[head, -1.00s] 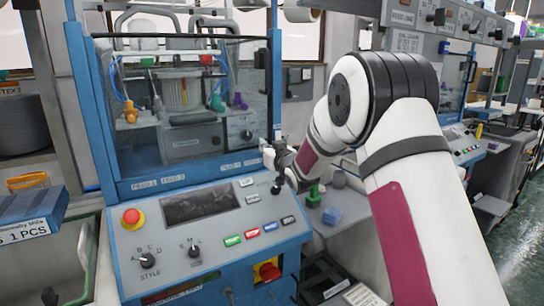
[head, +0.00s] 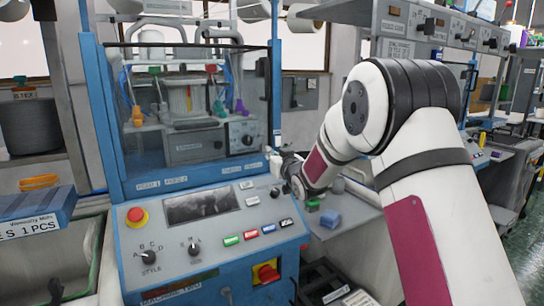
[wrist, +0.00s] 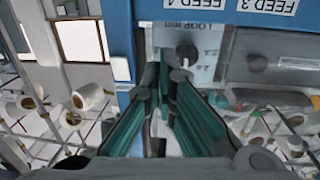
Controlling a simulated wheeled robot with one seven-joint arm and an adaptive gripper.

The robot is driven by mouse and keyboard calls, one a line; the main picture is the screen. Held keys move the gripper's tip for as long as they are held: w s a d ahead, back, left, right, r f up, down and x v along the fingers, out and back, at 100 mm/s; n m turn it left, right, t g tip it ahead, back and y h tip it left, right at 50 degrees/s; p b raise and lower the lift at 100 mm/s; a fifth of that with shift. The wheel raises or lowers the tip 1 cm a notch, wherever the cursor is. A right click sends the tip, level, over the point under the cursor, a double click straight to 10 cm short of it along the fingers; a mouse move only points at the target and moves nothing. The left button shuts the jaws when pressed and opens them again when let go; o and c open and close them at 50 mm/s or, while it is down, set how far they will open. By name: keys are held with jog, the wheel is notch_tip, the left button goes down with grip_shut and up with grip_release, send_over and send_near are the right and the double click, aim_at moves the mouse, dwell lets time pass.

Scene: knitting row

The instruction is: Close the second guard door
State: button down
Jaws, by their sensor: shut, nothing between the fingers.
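The second guard door (head: 158,100) is a clear pane with a dark top edge in the blue frame of the machine labelled Machine Two. It stands across the front of the knitting parts; I cannot tell whether it is fully shut. A dark handle (head: 261,67) is at its upper right. My gripper (head: 281,168) is at the right end of the control panel, below and right of the pane, and its fingertips are partly hidden by my wrist. In the wrist view my gripper (wrist: 165,72) is shut and empty, close to a dark loop knob (wrist: 187,55).
The sloped control panel (head: 215,250) carries a red stop button (head: 137,216), dials and coloured buttons. A red rotary switch (head: 266,273) is below. A blue box (head: 35,215) is at the left. Another blue-framed machine (head: 467,75) stands at the right, beside an open aisle.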

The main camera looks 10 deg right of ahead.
jog(key=s+d+r+m+g+h+p, duration=0.1)
jog(key=s+d+r+g+h, duration=0.15)
jog(key=s, duration=1.05)
jog(key=s+d+r+m+g+h+p, duration=0.1)
jog(key=s+d+r+g+h, duration=0.15)
jog(key=s, duration=1.05)
jog(key=s+f+g, duration=0.2)
jog(key=s+g, duration=0.2)
jog(key=s, duration=1.2)
jog(key=s+a+f+g+y+p, duration=0.1)
jog(key=s+g, duration=0.3)
jog(key=s, duration=1.2)
jog(key=shift+s+f, duration=0.25)
jog(key=shift+f, duration=0.5)
